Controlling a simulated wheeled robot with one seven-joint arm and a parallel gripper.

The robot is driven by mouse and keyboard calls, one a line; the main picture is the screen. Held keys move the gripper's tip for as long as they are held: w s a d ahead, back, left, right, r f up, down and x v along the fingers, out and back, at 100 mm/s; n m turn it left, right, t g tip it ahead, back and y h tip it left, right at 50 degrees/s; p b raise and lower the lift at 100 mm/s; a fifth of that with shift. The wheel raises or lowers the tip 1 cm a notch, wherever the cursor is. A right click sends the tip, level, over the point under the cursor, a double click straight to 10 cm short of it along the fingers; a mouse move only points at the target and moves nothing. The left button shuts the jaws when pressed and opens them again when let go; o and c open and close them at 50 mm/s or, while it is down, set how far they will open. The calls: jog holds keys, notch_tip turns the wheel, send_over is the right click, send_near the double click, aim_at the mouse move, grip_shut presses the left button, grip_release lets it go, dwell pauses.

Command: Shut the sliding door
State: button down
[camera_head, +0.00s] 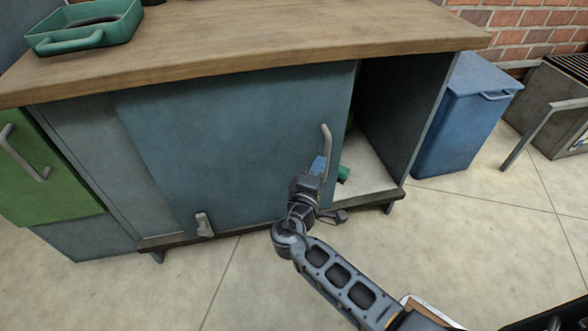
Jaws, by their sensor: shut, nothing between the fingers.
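The blue-grey sliding door (225,150) covers the middle of the cabinet under the wooden worktop. An upright pale handle (327,140) is near its right edge. To the right of the door the cabinet opening stands uncovered, showing a pale floor (368,180) and dark side wall (403,110). My gripper (319,165) is shut and empty at the lower end of the handle, in front of the door's right edge. I cannot tell whether it touches the handle or door; the arm hides the door's lower right corner.
A green object (343,173) sits inside the opening. A small pale fitting (204,225) is at the door's lower edge. A green drawer (45,170) is at left, a green tray (85,30) on the worktop (250,35). A blue bin (465,115) stands at right.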

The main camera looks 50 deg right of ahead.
jog(key=s+d+b, duration=0.2)
jog(key=s+d, duration=0.6)
jog(key=d, duration=0.4)
jog(key=s+d+b, duration=0.2)
jog(key=s+d, duration=0.7)
jog(key=d, duration=0.3)
jog(key=shift+s+b, duration=0.25)
jog(key=shift+b, duration=0.1)
jog(key=shift+d+r, duration=0.1)
